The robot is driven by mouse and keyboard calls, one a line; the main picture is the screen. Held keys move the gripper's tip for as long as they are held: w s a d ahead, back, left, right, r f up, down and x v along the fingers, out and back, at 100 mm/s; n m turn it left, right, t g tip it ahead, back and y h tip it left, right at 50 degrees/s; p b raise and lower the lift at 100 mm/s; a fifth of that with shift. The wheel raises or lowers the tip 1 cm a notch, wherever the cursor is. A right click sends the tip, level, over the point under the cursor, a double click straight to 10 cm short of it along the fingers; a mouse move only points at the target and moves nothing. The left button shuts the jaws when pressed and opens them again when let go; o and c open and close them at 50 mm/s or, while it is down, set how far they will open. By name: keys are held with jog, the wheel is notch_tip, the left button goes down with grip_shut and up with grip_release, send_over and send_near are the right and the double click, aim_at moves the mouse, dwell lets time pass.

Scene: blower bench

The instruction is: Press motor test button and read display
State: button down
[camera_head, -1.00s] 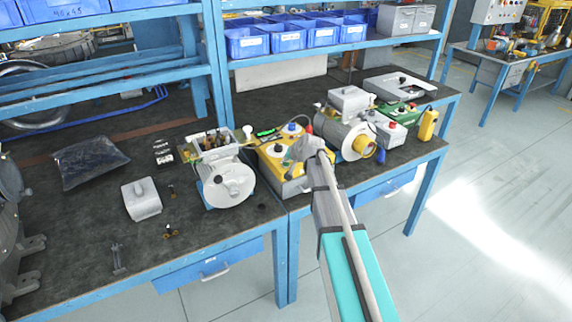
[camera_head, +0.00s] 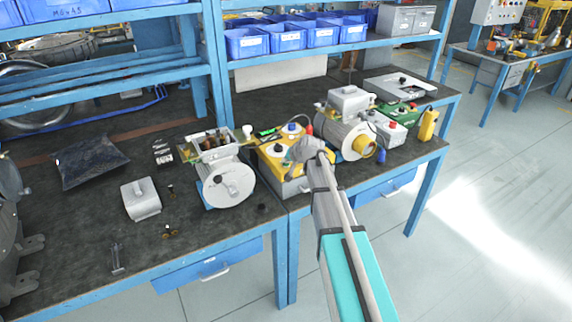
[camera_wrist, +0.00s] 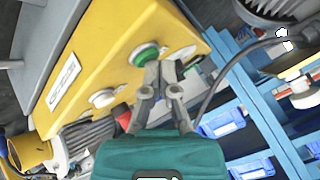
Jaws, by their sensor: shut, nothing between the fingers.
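A yellow control box (camera_head: 272,168) stands on the bench between two motors, with a blue knob (camera_head: 292,127) and a white round control (camera_head: 279,150) on it. In the wrist view the yellow box (camera_wrist: 118,38) shows a green button (camera_wrist: 143,55), pale round controls and a white label (camera_wrist: 65,82) too blurred to read. My gripper (camera_wrist: 165,68) is shut and empty, its tips close beside the green button. I cannot tell whether they touch the box. In the head view my wrist hides the fingertips. No display reading can be made out.
A grey motor with its terminal box open (camera_head: 228,183) stands left of the yellow box. Another motor (camera_head: 343,138) stands close on the right, with a grey box bearing a red button (camera_head: 393,124) beyond it. A grey cover (camera_head: 141,200) lies at left.

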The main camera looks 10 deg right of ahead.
jog(key=shift+r, duration=0.1)
dwell(0.3)
jog(key=shift+r+p, duration=0.7)
jog(key=shift+p, duration=0.15)
notch_tip(320, 180, up, 5)
jog(key=p, duration=0.5)
dwell(0.8)
jog(key=s+f+n+g+h, duration=0.2)
jog(key=s+g, duration=0.2)
jog(key=s, duration=1.2)
jog(key=s+a+f+n+g+h, duration=0.1)
jog(key=s+f+n+g, duration=0.1)
jog(key=s, duration=1.5)
jog(key=shift+f+g+h, duration=0.4)
jog(key=shift+f+g, duration=0.45)
jog(key=shift+g, duration=0.35)
jog(key=shift+s, duration=0.1)
dwell(0.6)
